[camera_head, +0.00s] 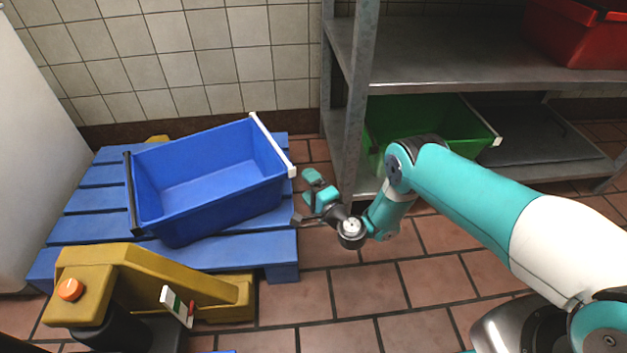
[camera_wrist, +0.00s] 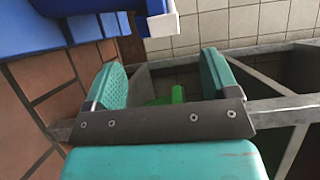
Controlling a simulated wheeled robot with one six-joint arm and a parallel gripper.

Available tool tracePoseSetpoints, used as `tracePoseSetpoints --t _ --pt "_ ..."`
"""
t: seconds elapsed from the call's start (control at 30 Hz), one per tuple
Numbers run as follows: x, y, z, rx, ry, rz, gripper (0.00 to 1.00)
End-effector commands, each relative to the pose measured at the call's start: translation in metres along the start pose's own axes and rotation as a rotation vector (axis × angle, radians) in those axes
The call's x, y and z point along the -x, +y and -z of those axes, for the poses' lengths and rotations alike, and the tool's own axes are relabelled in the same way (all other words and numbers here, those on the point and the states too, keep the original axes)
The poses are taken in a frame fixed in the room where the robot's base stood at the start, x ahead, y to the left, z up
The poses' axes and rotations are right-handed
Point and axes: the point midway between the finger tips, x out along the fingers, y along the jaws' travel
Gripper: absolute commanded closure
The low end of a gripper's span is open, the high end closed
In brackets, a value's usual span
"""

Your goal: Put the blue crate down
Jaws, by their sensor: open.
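The blue crate (camera_head: 205,185) is empty and rests on the blue pallet (camera_head: 85,230), turned a little. It has a black strip on its left rim and a white strip on its right rim. My gripper (camera_head: 316,190) is just right of the crate's white-edged end, apart from it, open and empty. In the wrist view the open jaws (camera_wrist: 163,82) have nothing held between them. Part of the blue crate (camera_wrist: 95,5) and its white strip end (camera_wrist: 162,24) show at the top left there, above the pallet (camera_wrist: 30,40).
A yellow pallet-truck part (camera_head: 150,275) with an orange knob stands in front of the pallet. A metal shelf (camera_head: 440,60) holds a red crate (camera_head: 575,35) on top and a green crate (camera_head: 410,120) below. Tiled floor (camera_head: 350,300) is clear in front.

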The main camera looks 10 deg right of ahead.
Motion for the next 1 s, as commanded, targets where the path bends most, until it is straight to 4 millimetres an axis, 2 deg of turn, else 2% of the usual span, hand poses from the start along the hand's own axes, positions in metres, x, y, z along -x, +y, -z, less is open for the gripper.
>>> tracePoseSetpoints --t 0.03,0.5,0.77,0.87,0.97,1.0 --pt "0.003 -0.008 0.000 0.000 0.001 -0.002 0.20" --pt "0.023 -0.003 0.000 -0.001 0.002 -0.001 0.20" --pt "0.019 -0.006 -0.002 0.008 -0.012 0.002 0.20" --pt "0.001 -0.031 -0.007 0.050 -0.070 0.007 0.20" --pt "-0.028 -0.077 -0.021 0.134 -0.184 0.006 0.20" --pt "-0.038 -0.100 -0.028 0.176 -0.240 0.001 0.20"
